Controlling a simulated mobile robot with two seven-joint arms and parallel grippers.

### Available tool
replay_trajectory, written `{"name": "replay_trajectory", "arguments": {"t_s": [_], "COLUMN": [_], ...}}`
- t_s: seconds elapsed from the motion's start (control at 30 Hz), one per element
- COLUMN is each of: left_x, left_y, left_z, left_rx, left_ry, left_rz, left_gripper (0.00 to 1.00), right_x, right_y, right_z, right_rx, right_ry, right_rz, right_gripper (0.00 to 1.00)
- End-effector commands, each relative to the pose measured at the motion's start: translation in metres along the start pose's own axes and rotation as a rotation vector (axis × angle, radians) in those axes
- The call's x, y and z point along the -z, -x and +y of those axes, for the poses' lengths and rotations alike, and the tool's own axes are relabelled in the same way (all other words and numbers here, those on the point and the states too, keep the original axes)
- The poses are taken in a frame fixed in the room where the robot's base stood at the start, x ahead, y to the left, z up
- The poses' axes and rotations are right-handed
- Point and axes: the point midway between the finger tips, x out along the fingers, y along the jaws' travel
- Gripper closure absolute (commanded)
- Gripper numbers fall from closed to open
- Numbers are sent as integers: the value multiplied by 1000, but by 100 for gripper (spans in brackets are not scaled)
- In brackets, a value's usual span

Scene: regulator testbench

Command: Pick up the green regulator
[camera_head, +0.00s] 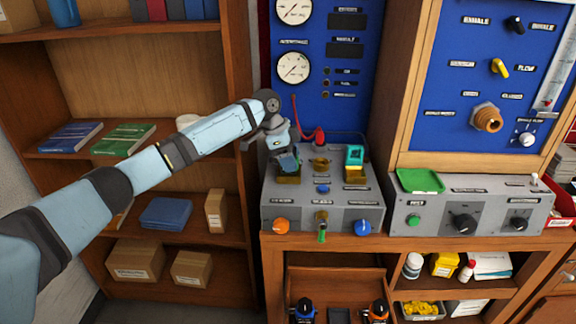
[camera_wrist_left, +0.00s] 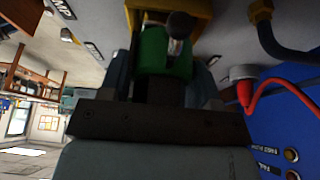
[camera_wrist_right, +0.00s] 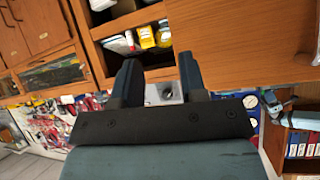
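The green regulator (camera_wrist_left: 165,50) shows in the left wrist view, between the fingers of my left gripper (camera_wrist_left: 165,75), with a yellow holder (camera_wrist_left: 205,12) beyond it. A dark-tipped metal stem crosses in front of the green body. The fingers flank the green body; shadow hides whether they touch it. In the head view my left gripper (camera_head: 286,160) points down at the left brass fitting of the grey console (camera_head: 290,212), mostly covering what is there. A teal block (camera_head: 355,156) sits on the console's right fitting. My right gripper (camera_wrist_right: 160,85) is open and empty, away from the console.
A red hose (camera_head: 297,115) rises behind the console near my left gripper. A blue gauge panel (camera_head: 330,115) stands behind. A second grey box (camera_head: 465,212) with a green tray (camera_head: 420,181) stands at right. A wooden shelf (camera_head: 90,220) is at left.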

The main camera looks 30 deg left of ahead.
Motion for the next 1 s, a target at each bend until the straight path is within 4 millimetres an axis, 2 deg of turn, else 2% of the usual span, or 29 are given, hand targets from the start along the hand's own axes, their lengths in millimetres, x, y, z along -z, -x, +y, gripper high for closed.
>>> {"name": "replay_trajectory", "arguments": {"t_s": [0.03,0.17,0.2,0.47,0.67,0.83,1.0], "left_x": [0,0,1,1,8,19,36], "left_y": [0,0,2,3,18,44,86], "left_z": [0,0,0,0,-1,-1,-1], "left_rx": [0,0,1,2,3,4,5], "left_ry": [0,0,-1,-1,-1,-3,-3], "left_rz": [0,0,2,2,3,4,4], "left_gripper": [55,85,86,86,86,86,86], "right_x": [-1,-2,-2,-1,1,4,6], "right_y": [0,1,1,1,1,0,1], "right_z": [0,-1,-1,-1,-1,-1,-1], "right_rx": [0,1,1,2,2,2,1], "right_ry": [0,-1,-1,-1,0,0,2], "right_rz": [-2,-3,-3,-3,1,6,9], "right_gripper": [61,61,61,61,61,61,61]}}
